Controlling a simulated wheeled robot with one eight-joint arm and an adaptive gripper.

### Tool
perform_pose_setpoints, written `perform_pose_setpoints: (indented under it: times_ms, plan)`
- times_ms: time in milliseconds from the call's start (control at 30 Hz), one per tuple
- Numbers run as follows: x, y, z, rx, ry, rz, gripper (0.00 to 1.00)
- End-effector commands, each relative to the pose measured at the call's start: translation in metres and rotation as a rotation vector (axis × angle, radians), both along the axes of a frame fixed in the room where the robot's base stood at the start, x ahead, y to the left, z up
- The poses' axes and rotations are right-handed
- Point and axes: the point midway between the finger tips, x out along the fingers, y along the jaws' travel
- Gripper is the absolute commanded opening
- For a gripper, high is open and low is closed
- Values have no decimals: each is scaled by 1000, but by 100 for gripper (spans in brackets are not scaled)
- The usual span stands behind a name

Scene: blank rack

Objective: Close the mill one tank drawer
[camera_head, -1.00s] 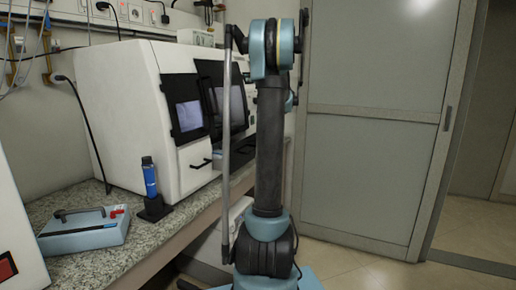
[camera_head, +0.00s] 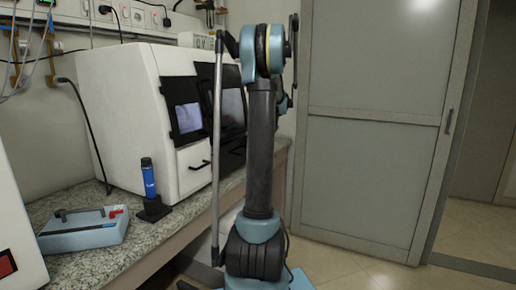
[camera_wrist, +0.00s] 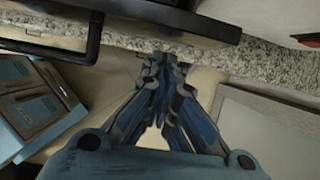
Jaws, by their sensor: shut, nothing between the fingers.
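The white mill (camera_head: 118,110) stands on the granite counter, with dark windows in its front. A small white drawer front with a black handle (camera_head: 199,165) shows low on it in the head view; my arm covers the area to its right. In the wrist view a black handle (camera_wrist: 94,38) sits at upper left, and a dark tray-like part (camera_wrist: 185,18) juts over the counter at the top. I cannot tell how far any drawer is out. My gripper (camera_wrist: 165,72) is shut and empty, just below the counter edge in that view, apart from the dark part.
The granite counter (camera_head: 135,243) holds a blue bottle (camera_head: 149,178) in a black stand and a light-blue box (camera_head: 85,230) with a handle. A grey sliding door (camera_head: 372,130) is at right. The wrist view shows a blue cabinet (camera_wrist: 30,100) at lower left.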

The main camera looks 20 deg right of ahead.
Motion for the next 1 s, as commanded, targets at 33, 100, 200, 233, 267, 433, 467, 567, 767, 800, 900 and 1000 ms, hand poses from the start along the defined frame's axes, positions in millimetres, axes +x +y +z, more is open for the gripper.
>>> perform_pose_setpoints:
  times_ms: [33,100,200,233,267,433,467,567,767,800,900,1000]
  plan:
    - [-4,-6,-1,0,0,-3,0]
    - [-9,-12,-2,0,2,-1,0]
    - [-16,-18,6,0,1,4,0]
    - [-17,-20,12,0,1,4,0]
    - [-19,-21,17,0,1,4,0]
    - [-28,-30,48,-1,1,4,0]
    - [-29,-32,53,-1,1,4,0]
    - [-34,-36,68,0,2,5,0]
    - [-39,-42,85,0,2,5,0]
    - [-40,-43,87,1,1,5,0]
    - [-38,-44,83,20,-10,2,0]
    - [-33,-46,67,77,-42,-4,0]
